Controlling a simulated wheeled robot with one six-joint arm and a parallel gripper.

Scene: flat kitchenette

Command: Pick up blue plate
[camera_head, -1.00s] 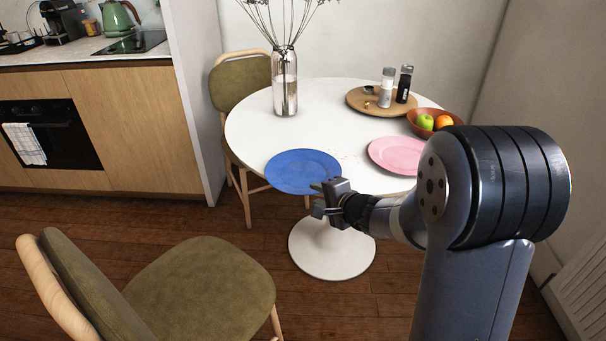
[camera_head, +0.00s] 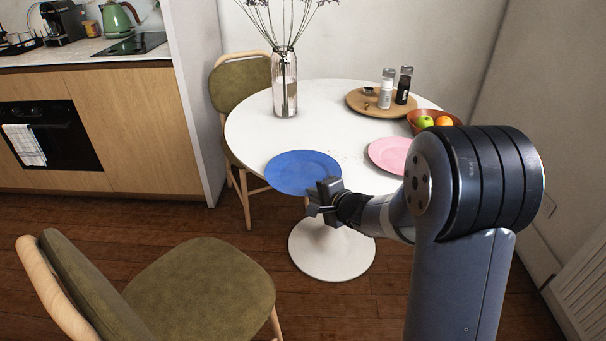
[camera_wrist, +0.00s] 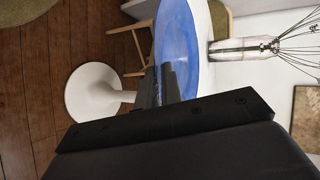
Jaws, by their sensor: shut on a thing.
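The blue plate (camera_head: 303,170) lies at the front left edge of the round white table (camera_head: 245,128), its near rim at the table's edge. My gripper (camera_head: 318,197) is at the plate's near right rim, shut on that rim. In the wrist view the blue plate (camera_wrist: 177,45) fills the top middle, and the fingers of my gripper (camera_wrist: 161,85) meet its rim. I cannot tell whether the plate is raised off the table.
A pink plate (camera_head: 388,154) lies to the right, partly behind my arm. A glass vase (camera_head: 285,85), a wooden board (camera_head: 362,104) with two shakers, and a fruit bowl (camera_head: 449,117) stand farther back. A green chair (camera_head: 205,285) is in front at left.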

